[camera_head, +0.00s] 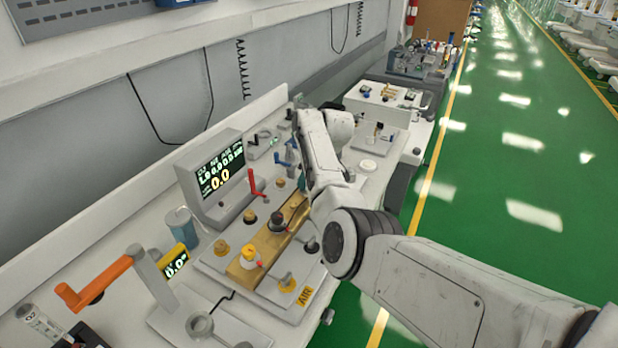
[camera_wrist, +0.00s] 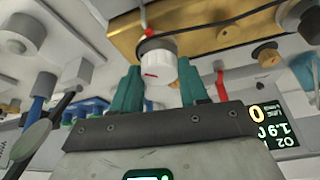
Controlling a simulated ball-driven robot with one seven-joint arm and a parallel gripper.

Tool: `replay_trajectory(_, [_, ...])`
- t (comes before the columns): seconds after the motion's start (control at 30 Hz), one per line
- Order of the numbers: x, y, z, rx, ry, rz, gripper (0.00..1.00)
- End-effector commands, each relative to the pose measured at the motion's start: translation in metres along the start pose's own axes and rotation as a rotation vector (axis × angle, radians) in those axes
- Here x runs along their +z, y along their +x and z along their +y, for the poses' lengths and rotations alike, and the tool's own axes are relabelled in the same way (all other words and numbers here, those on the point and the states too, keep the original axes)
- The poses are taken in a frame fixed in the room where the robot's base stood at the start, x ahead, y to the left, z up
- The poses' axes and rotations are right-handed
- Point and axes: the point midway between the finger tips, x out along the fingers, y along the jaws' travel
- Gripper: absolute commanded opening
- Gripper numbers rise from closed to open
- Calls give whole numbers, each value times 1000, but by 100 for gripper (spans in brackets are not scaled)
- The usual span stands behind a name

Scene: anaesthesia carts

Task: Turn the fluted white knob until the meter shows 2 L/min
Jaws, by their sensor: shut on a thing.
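The white knob (camera_wrist: 161,69), with a red mark on its face, stands out from a brass block in the wrist view. In the head view my arm hides the knob and most of the gripper. The meter screen (camera_wrist: 274,127) is partly visible at the right in the wrist view and seems to read O2 1.90. The monitor (camera_head: 220,172) in the head view shows a large yellow 0.0 and small white digits.
The brass block (camera_head: 240,272) carries a yellow knob (camera_head: 250,255) and a dark knob (camera_head: 277,221). A red lever (camera_head: 256,188) stands by the monitor. An orange handle (camera_head: 95,280) and a blue-grey cup (camera_head: 182,226) are at left. The green floor at right is clear.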

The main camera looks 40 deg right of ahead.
Motion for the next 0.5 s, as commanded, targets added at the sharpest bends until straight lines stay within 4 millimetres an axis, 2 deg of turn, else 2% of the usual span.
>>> replay_trajectory(0.07, [-1, 0, 0, 0, 0, 1, 13])
replay_trajectory(0.1, [-1, 0, 0, 0, 0, 1, 45])
replay_trajectory(0.37, [-1, 0, 0, 1, 1, 1, 69])
replay_trajectory(0.5, [0, 0, 0, 1, 1, 1, 69])
